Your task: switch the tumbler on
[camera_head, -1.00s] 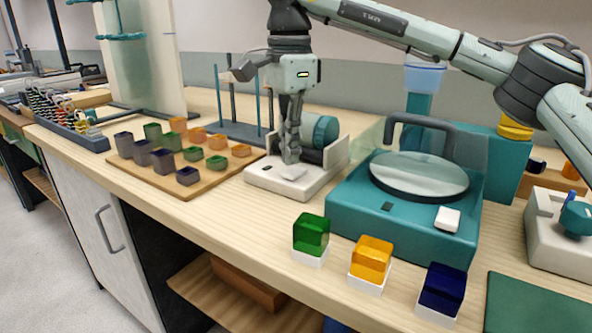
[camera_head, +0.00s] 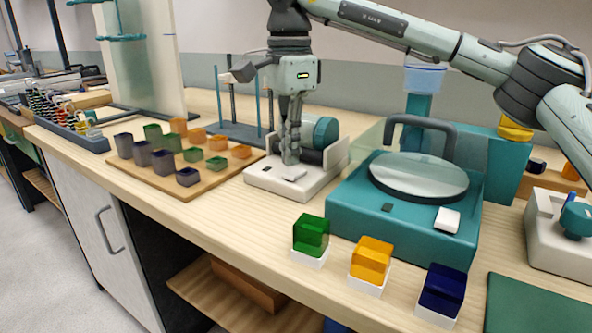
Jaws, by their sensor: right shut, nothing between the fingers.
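The tumbler (camera_head: 318,182) has a white base and a dark and teal drum (camera_head: 325,132) lying between its end walls. A small white rocker switch (camera_head: 295,175) is on the front of the base, beside a small dark patch. My right gripper (camera_head: 290,161) points straight down in front of the drum. Its fingers are shut and empty, with the tips right at the switch. They hide part of the switch and drum, and I cannot tell whether they touch it. My left gripper is not in view.
A teal device (camera_head: 400,218) with a handled glass lid stands right of the tumbler. Green (camera_head: 311,232), amber (camera_head: 371,260) and dark blue (camera_head: 443,290) glass blocks on white stands line the front edge. A wooden board (camera_head: 190,182) with small coloured cups lies left.

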